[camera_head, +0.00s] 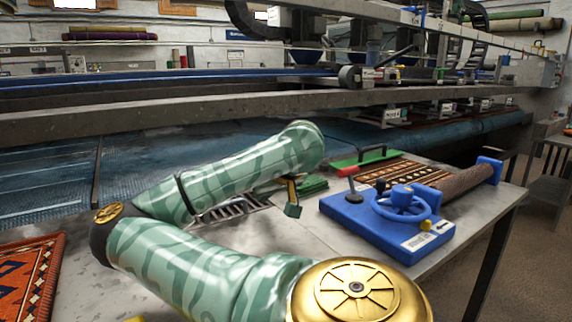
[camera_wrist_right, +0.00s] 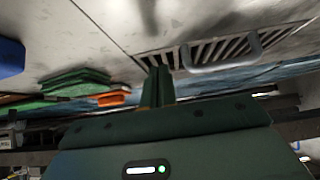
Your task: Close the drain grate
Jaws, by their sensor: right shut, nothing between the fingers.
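The drain grate (camera_head: 238,207) is a slotted metal panel in the grey table top, partly hidden behind my right forearm in the head view. In the right wrist view the grate (camera_wrist_right: 205,50) shows dark slots and a raised grey handle (camera_wrist_right: 228,55). I cannot tell whether it lies fully flush. My right gripper (camera_head: 293,197) is to the right of the grate in the head view. In the right wrist view its fingers (camera_wrist_right: 158,84) are together and empty, with their tips near the grate's edge and apart from the handle. My left gripper is not in view.
A blue fixture (camera_head: 360,217) with a handwheel (camera_head: 404,203) and a red-knobbed lever (camera_head: 348,172) stands to the right. Green pads (camera_head: 313,186) lie near the gripper. A patterned rug (camera_head: 28,275) lies at left. A long metal beam (camera_head: 140,110) crosses behind the table.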

